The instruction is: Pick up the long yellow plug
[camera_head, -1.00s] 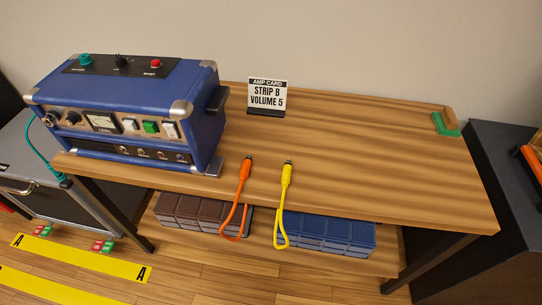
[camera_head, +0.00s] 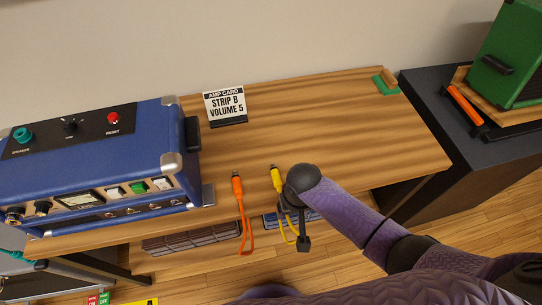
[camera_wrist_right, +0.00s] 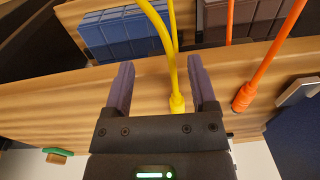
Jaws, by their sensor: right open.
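The yellow plug (camera_head: 277,179) lies at the table's front edge, its yellow cable looping down over the edge. My right gripper (camera_head: 287,207) is over the front edge beside it and partly covers the cable. In the right wrist view the right gripper (camera_wrist_right: 161,80) is open. The yellow plug (camera_wrist_right: 177,104) shows between its two fingers, closer to the right one in the picture, not gripped. Whether the fingers are level with the plug or above it, I cannot tell. My left gripper is not in view.
An orange plug (camera_head: 237,186) lies just left of the yellow one. The blue amp (camera_head: 90,165) stands at the table's left. A card reading "STRIP B VOLUME 5" (camera_head: 225,105) stands behind.

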